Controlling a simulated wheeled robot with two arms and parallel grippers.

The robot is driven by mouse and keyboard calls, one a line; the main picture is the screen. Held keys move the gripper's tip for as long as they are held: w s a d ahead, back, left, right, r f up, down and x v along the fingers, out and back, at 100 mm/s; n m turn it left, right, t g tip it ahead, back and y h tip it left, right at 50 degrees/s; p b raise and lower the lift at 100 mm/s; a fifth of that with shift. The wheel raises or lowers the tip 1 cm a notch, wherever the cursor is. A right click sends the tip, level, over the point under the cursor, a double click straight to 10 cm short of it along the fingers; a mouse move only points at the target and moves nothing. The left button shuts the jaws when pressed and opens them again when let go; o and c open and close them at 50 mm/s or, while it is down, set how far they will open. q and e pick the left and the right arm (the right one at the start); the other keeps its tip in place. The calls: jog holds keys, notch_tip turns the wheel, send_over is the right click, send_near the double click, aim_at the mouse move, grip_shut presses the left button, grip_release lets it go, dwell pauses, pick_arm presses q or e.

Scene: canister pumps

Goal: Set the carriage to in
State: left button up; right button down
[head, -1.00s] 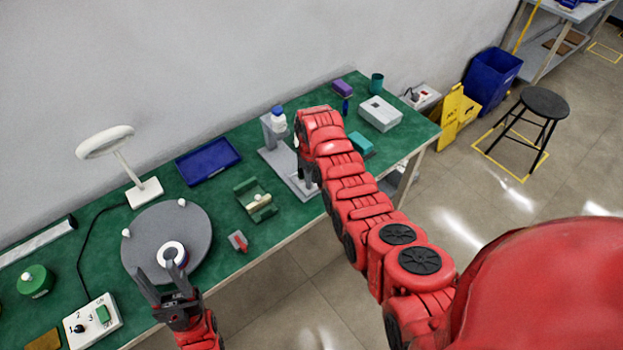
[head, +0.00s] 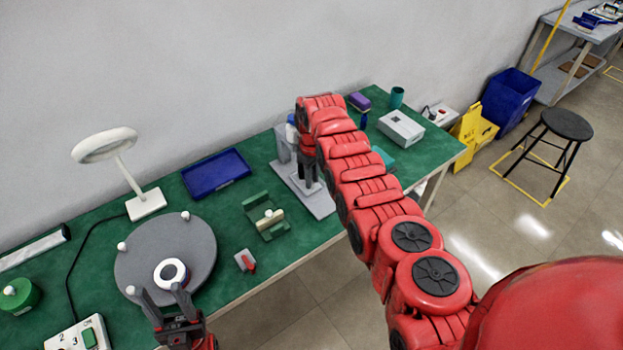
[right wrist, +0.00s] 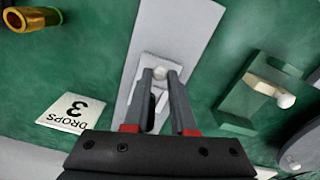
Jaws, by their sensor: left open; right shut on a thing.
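A grey stand has a flat base plate (head: 318,205) and an upright at its back; a white canister with a blue cap on it is mostly hidden by my right arm. My right gripper (head: 308,183) points down over the base. Which part is the carriage I cannot tell for sure. My left gripper (head: 168,297) is open and empty at the front edge of the round grey disc (head: 200,245).
A green fixture with a cream bar (head: 270,221) and a grey block with a red lever (head: 245,261) lie left of the stand. A blue tray (head: 215,174), a lamp (head: 146,204) and a grey box (head: 401,130) stand further off. A "DROPS 3" card (right wrist: 70,112) lies beside the plate.

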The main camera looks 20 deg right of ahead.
jog(key=shift+s+d, duration=0.1)
jog(key=shift+s, duration=0.05)
jog(key=c, duration=1.1)
grip_release()
jog(key=o, duration=0.4)
jog(key=shift+c, duration=0.2)
jog(key=shift+r, duration=0.1)
jog(key=shift+r, duration=0.35)
notch_tip(320, 180, up, 16)
jog(key=b, duration=0.3)
jog(key=shift+r, duration=0.25)
